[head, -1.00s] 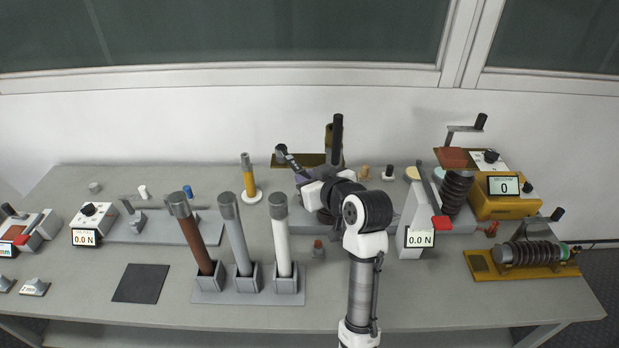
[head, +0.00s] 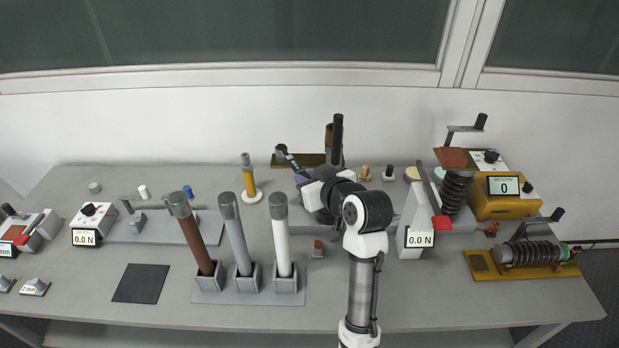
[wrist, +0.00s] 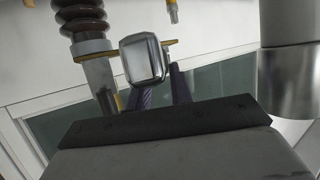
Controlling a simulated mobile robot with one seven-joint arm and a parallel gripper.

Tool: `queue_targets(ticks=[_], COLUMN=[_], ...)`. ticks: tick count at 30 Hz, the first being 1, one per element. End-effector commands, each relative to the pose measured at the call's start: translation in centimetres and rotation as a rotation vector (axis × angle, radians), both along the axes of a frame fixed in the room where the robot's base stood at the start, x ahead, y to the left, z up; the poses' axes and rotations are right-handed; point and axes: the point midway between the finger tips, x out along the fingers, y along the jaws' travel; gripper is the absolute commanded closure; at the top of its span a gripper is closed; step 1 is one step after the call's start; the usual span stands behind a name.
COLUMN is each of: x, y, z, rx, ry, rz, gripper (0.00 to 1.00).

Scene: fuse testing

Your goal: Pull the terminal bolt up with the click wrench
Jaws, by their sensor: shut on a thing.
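My gripper (head: 306,186) is over the back middle of the bench, its jaws largely hidden by my own arm in the head view. It is shut on the click wrench (head: 287,157), whose dark bar sticks out up and to the left. In the wrist view the purple fingers (wrist: 160,92) stand behind a shiny metal block (wrist: 146,61), which looks like part of the wrench. A brown ribbed insulator (wrist: 84,18) with a metal end is left of the block. I cannot make out the terminal bolt or whether the wrench touches it.
An upright black handle (head: 337,135) stands close behind my gripper. Three tall rods (head: 281,240) in a rack are at front left. A force readout (head: 419,238) stands right of my arm. A yellow box (head: 507,207) and ribbed fixture (head: 528,252) are farther right. A dark mat (head: 140,283) lies clear.

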Motion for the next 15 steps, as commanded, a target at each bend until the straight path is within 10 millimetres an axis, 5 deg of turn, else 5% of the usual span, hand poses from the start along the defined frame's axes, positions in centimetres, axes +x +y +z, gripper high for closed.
queue_targets(ticks=[15], x=[0.0], y=[0.0], z=[2.5], rx=[0.000], ry=[-0.002], rz=[0.000], gripper=[1.00])
